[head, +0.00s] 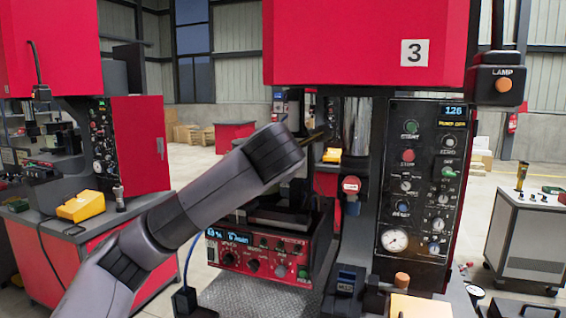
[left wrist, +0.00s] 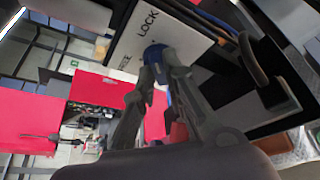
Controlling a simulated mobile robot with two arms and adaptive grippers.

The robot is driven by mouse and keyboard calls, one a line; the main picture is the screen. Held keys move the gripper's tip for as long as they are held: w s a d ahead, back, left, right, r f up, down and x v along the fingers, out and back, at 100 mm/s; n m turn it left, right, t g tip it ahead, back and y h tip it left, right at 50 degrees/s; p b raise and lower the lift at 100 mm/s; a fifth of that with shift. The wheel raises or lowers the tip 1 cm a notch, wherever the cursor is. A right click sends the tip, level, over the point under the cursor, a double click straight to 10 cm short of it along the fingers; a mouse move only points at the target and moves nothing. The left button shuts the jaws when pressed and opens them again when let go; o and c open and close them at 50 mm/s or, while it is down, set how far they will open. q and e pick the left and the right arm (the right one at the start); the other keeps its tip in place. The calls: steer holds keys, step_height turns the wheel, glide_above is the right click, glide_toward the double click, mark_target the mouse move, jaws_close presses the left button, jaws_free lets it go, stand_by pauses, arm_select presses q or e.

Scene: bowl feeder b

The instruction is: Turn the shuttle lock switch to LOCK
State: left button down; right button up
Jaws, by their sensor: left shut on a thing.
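The shuttle lock switch shows in the left wrist view as a blue knob (left wrist: 155,53) on a pale label plate (left wrist: 172,35). The word LOCK is printed on the plate near the knob, and a second word is partly hidden beside a finger. My left gripper (left wrist: 159,68) is shut on the blue knob, one finger on each side. The knob's exact pointing direction is hidden by the fingers. In the head view my left arm reaches in from the lower left, and I cannot make out the knob there. My right gripper is in neither view.
A red control box (head: 262,262) with a display and several knobs stands below my left arm. A black panel (head: 425,180) with buttons and a gauge is to its right, under the red housing (head: 365,45) marked 3. A grey cart (head: 530,235) stands far right.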

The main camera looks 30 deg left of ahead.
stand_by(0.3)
arm_select(q)
steer(key=c, duration=1.6)
jaws_free()
steer(key=shift+c, duration=0.2)
steer(key=v, duration=1.2)
steer(key=shift+w+d, duration=0.1)
